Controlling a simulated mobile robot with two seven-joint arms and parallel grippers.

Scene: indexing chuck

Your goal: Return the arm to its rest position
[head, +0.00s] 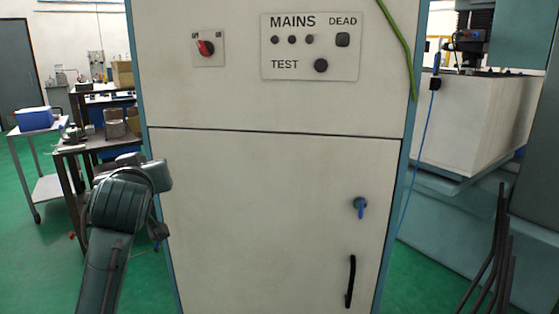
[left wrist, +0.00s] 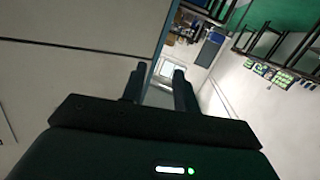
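My left arm (head: 118,215) rises from the bottom left in the head view, bent at a dark joint in front of the cabinet's left edge. Its gripper cannot be made out there. In the left wrist view my left gripper (left wrist: 160,70) has its two dark fingers apart, with a gap and nothing between them. The pale cabinet (head: 260,205) stands directly ahead; its panel also shows tilted at the left of the wrist view (left wrist: 75,75). My right arm and gripper are in neither view.
The cabinet carries a red rotary switch (head: 205,48), a MAINS panel (head: 310,48), a blue key-like handle (head: 360,206) and a black pull handle (head: 350,281). A workbench (head: 90,150) and a trolley (head: 45,190) stand left. A machine (head: 470,125) and dark rods (head: 497,250) stand right.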

